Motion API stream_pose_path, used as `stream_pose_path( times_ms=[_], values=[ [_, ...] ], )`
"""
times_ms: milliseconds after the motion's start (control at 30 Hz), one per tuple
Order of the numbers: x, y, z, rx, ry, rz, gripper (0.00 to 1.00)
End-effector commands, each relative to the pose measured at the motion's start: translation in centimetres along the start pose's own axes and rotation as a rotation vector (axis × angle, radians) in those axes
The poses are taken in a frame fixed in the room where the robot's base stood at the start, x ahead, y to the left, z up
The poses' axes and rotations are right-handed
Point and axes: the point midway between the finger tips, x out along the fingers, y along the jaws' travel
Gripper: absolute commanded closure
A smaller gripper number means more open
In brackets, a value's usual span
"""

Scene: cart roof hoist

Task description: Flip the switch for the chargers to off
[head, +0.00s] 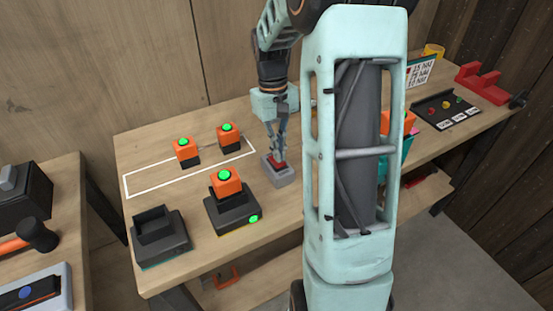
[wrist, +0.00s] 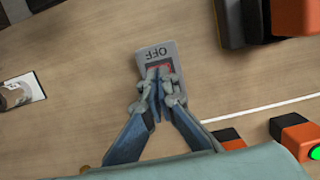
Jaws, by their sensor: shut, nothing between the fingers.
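The switch (head: 280,178) is a small grey box with a red rocker on the workbench. In the wrist view the grey switch plate (wrist: 153,52) shows the word OFF upside down, beyond my fingertips. My gripper (head: 278,155) points down at the switch, fingers shut and empty. In the wrist view my gripper (wrist: 161,72) covers much of the red rocker; contact and which way the rocker is tilted I cannot tell. One black charger (head: 233,213) holds an orange battery (head: 225,182) with a green top, and its green light is on. The other black charger (head: 160,240) is empty.
Two orange batteries with green tops, the left (head: 186,152) and the right (head: 230,136), stand by a white outlined area left of the switch. A black tray (head: 445,110) with coloured knobs and a red stand (head: 482,84) are at the right. My arm hides the bench's middle.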

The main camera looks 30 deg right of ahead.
Motion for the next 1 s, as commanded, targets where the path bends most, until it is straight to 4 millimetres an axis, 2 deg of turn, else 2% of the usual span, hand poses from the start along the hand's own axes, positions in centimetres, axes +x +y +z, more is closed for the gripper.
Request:
stream_pose_path(
  times_ms=[1000],
  values=[
    [1.5, 0.0, 0.0, 0.000, 0.000, 0.000, 1.00]
  ],
)
